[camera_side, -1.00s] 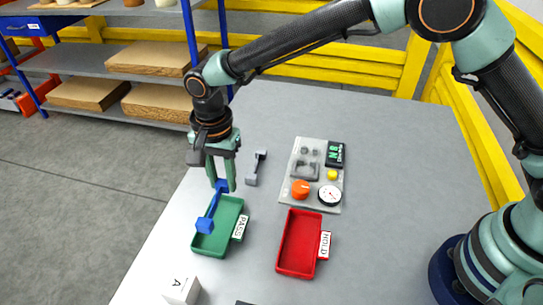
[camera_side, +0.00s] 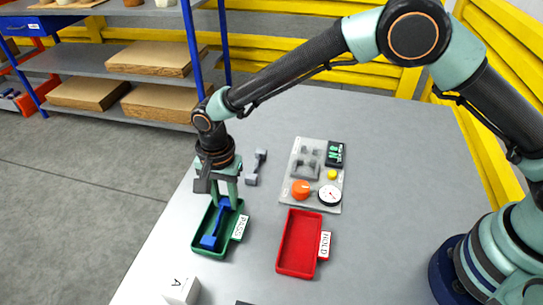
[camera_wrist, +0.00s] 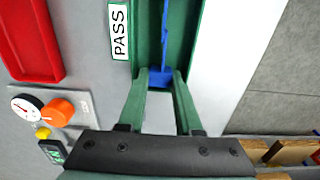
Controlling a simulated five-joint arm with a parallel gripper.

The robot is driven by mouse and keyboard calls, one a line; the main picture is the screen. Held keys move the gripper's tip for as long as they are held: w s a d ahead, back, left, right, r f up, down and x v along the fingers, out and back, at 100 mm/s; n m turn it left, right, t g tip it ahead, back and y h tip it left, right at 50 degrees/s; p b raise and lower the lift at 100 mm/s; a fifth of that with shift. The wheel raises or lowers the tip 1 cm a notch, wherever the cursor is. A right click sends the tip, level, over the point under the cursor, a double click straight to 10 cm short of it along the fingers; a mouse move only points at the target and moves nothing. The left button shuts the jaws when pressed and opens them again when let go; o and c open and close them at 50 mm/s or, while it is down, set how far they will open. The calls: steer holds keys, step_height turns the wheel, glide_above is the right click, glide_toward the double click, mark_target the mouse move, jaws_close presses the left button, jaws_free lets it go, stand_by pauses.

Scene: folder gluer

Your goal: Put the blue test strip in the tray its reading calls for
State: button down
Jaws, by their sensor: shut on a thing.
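The blue test strip (camera_side: 210,240), a bar with blocky ends, is down inside the green tray labelled PASS (camera_side: 236,238). My gripper (camera_side: 226,204) is over the tray's far end, shut on the strip's far end. In the wrist view the fingertips (camera_wrist: 160,78) pinch the blue end block, and the strip (camera_wrist: 165,40) runs away along the tray (camera_wrist: 182,25). Whether the strip rests on the tray floor I cannot tell. The red tray labelled HOLD (camera_side: 281,262) is empty, to the right. The tester (camera_side: 318,172) has an orange knob, a dial and a green-lit display too small to read surely.
A grey strip-like piece (camera_side: 257,167) lies left of the tester. The table (camera_side: 400,200) is clear to the right. Shelves and a yellow barrier stand behind.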

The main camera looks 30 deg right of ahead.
steer(key=c, duration=0.5)
jaws_free()
steer(key=shift+r, duration=5)
steer(key=shift+d, duration=0.1)
steer(key=d+r+n+t, duration=0.1)
steer(key=d+r+n, duration=0.1)
steer(key=d+r, duration=0.75)
steer(key=s+d+r+n+t, duration=0.1)
steer(key=s+d+n, duration=0.1)
steer(key=s+d, duration=0.2)
steer(key=s+d+r+n+t, duration=0.2)
steer(key=s+d, duration=0.2)
steer(key=d, duration=0.6)
steer(key=s+d+r+n+t, duration=0.1)
steer(key=s+d+n, duration=0.2)
steer(key=d, duration=0.4)
steer(key=shift+s+d+r+t, duration=0.2)
steer(key=shift+s+d+t, duration=0.15)
steer(key=shift+s, duration=0.3)
